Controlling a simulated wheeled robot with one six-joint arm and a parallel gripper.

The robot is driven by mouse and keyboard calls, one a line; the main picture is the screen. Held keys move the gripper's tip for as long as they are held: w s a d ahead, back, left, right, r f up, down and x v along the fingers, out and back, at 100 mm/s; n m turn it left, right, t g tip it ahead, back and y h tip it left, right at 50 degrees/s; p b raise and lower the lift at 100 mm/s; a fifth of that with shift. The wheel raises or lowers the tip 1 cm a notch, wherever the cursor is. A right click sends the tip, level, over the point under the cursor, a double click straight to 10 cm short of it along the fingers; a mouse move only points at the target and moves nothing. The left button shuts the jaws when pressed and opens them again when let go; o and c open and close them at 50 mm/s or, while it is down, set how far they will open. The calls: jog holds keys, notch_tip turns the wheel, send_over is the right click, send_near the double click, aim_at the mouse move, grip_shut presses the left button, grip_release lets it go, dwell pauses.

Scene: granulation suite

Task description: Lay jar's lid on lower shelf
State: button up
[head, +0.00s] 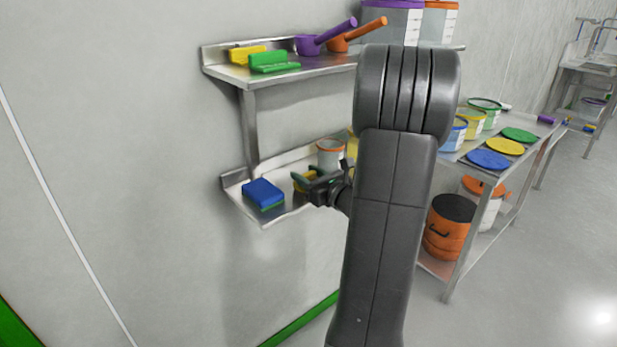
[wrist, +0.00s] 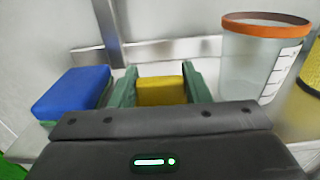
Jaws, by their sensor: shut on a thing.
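My gripper (head: 303,179) is over the lower shelf (head: 283,213), its green fingers shut on a yellow block (wrist: 161,91), which looks like a sponge. Whether the block touches the shelf is unclear. A clear jar with an orange rim (wrist: 263,58) stands on the shelf to the right of my gripper; it also shows in the head view (head: 330,151). No lid shows on the lower shelf. Flat round lids in blue (head: 488,160), yellow (head: 503,146) and green (head: 519,134) lie on the steel table at right.
A blue sponge (head: 263,193) lies left of my gripper on the lower shelf. A yellow container (wrist: 312,85) stands right of the orange-rimmed jar. The upper shelf (head: 232,72) above holds scoops, brushes and jars. My arm hides part of both shelves.

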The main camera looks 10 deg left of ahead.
jog(key=shift+f, duration=0.25)
jog(key=o, duration=1)
jog(key=shift+r, duration=0.1)
jog(key=shift+r, duration=0.2)
jog(key=v, duration=1.2)
jog(key=shift+s, duration=0.1)
